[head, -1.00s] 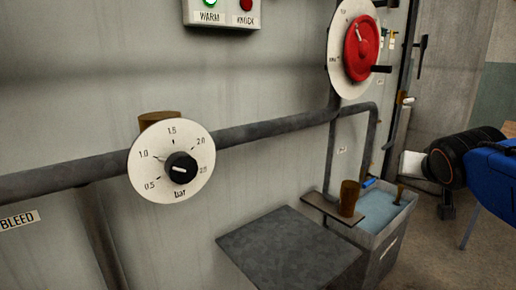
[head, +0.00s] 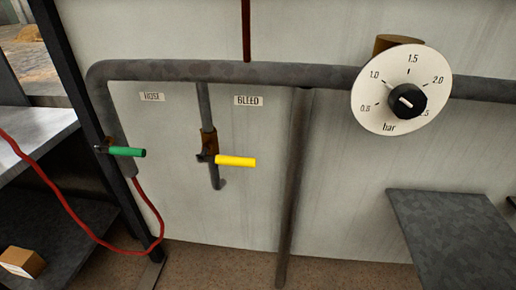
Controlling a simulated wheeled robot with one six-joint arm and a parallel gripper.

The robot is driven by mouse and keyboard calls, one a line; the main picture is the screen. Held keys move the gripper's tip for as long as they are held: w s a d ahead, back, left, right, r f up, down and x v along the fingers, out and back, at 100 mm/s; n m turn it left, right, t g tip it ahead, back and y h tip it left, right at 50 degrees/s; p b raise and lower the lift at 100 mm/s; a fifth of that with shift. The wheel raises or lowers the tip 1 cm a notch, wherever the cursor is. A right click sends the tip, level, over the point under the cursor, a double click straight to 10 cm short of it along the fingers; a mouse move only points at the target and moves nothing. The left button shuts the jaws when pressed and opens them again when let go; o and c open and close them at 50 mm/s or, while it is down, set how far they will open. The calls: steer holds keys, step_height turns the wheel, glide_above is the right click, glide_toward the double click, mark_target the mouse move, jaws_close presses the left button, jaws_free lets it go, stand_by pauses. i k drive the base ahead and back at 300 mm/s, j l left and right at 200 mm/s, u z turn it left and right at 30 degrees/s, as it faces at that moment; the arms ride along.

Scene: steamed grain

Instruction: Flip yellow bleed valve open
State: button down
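The yellow bleed valve handle (head: 236,161) is in the middle left of the head view. It points right, roughly level, across its vertical pipe. Its brown valve body (head: 208,143) sits on a short grey pipe that drops from the main pipe and ends in a small bent spout (head: 218,184). A BLEED label (head: 248,100) is on the wall just above and to the right of the handle. My gripper is not in view.
A green handle (head: 126,152) by the HOSE label (head: 152,97) sits to the left, with a red hose (head: 150,215) below it. A bar dial (head: 402,90) is on the right, above a dark metal shelf (head: 450,235). A dark post (head: 85,120) and shelving stand left.

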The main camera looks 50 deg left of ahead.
mark_target(225, 160)
steer(key=u, duration=1.95)
